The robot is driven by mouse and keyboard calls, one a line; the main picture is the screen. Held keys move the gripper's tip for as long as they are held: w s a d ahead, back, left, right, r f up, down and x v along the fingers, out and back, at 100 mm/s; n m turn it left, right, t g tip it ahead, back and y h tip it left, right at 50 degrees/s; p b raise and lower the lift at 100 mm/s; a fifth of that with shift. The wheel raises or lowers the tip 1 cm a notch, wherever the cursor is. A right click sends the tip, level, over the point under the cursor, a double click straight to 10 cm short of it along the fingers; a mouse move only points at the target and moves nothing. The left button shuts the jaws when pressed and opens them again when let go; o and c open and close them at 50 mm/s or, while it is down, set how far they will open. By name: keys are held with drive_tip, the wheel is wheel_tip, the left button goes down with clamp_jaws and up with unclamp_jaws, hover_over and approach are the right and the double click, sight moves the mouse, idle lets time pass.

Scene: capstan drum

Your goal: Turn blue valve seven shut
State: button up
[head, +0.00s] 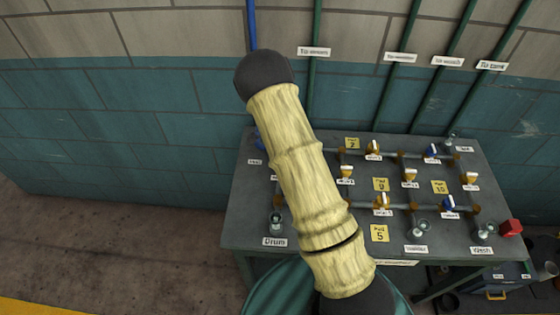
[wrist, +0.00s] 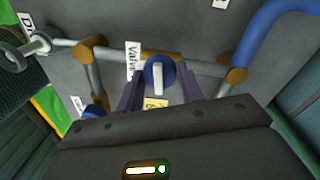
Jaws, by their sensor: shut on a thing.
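In the wrist view, a blue round valve (wrist: 150,74) with a white bar handle (wrist: 158,78) sits on a grey pipe. My gripper (wrist: 160,90) has one dark finger on each side of it and is shut on it. The white bar points up and down in the picture, roughly across the pipe. A white tag (wrist: 132,62) beside it reads "Valve"; its number is not readable. In the head view my own arm covers the gripper and this valve.
The grey bench (head: 240,215) carries pipes and several other valves, among them a blue one (head: 432,151) at back right. A thick blue pipe (wrist: 262,36) curves at the wrist view's right.

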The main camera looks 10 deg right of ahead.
drive_tip(key=shift+m, duration=0.9)
drive_tip(key=shift+w, duration=0.1)
drive_tip(key=o, duration=1)
drive_tip(key=shift+r, duration=0.1)
wheel_tip(320, 180, up, 17)
drive_tip(key=w+b, duration=0.1)
drive_tip(key=b, duration=0.1)
drive_tip(key=shift+r+b, duration=0.15)
drive_tip(key=shift+b, duration=0.15)
drive_tip(key=shift+w+d, duration=0.1)
